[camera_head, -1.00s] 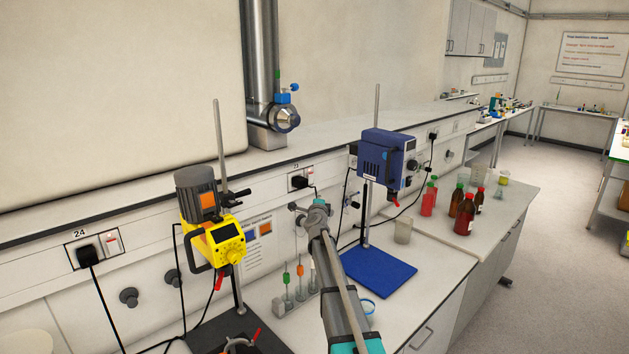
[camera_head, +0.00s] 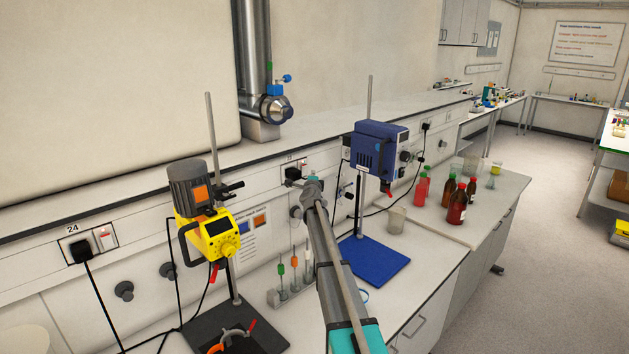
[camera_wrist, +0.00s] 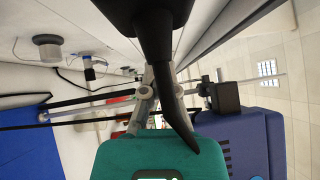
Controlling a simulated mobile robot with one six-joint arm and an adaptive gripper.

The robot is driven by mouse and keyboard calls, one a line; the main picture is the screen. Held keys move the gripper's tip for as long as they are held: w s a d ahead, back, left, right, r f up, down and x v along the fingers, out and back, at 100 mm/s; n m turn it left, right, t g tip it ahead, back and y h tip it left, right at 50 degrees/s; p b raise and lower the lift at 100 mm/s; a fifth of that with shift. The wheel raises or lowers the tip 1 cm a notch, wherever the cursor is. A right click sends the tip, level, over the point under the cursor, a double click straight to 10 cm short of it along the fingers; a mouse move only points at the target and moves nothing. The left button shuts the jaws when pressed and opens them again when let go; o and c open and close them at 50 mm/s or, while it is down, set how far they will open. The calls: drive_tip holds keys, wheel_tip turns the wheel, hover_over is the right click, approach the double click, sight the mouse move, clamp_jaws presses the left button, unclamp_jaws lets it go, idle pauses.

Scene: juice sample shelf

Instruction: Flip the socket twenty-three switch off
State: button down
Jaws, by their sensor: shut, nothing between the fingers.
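The socket twenty-three panel (camera_head: 303,163) is on the wall trunking behind the end of my arm, between the yellow and blue stirrers. A black plug (camera_head: 292,173) sits in its left part. Its switch is too small and partly covered, so its position cannot be read. My gripper is small and dark in the head view, just in front of and below this panel; contact cannot be told. In the wrist view my gripper (camera_wrist: 188,135) is a dark, narrow shape with its fingers shut and nothing held.
A yellow stirrer (camera_head: 219,236) stands left of my arm and a blue stirrer (camera_head: 376,146) right of it. Socket twenty-four (camera_head: 103,237) is at far left. Red and brown bottles (camera_head: 456,204) stand at right.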

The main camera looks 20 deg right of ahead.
sight(306, 167)
drive_tip(key=shift+w+a+r, duration=0.1)
drive_tip(key=shift+w+a, duration=0.15)
drive_tip(key=shift+w, duration=0.35)
drive_tip(key=shift+w+a+r, duration=0.1)
drive_tip(key=shift+w+a, duration=0.1)
drive_tip(key=shift+w, duration=0.35)
drive_tip(key=shift+w+a+r, duration=0.1)
drive_tip(key=shift+w+a, duration=0.15)
drive_tip(key=shift+w, duration=0.35)
drive_tip(key=shift+w+a+r+p, duration=0.1)
drive_tip(key=shift+w+p, duration=0.15)
drive_tip(key=shift+p, duration=0.1)
drive_tip(key=shift+s, duration=0.1)
